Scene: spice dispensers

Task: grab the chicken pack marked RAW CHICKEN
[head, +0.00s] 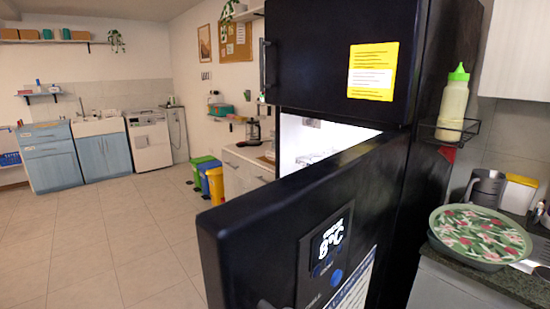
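No pack marked RAW CHICKEN shows in the head view. A tall black fridge (335,60) stands close in front of me. Its lower door (250,245) is open and swung toward me, with a lit display reading 8°C. Only a narrow strip of the bright interior (315,135) shows above the door's top edge; the shelves and most contents are hidden behind the door. Neither of my grippers can be made out in the view.
A counter (480,275) at the right holds a round floral-covered bowl (480,235) and a kettle (487,187). A squeeze bottle (453,105) sits in a rack on the fridge side. Coloured bins (215,183) stand beyond. The tiled floor at left is clear.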

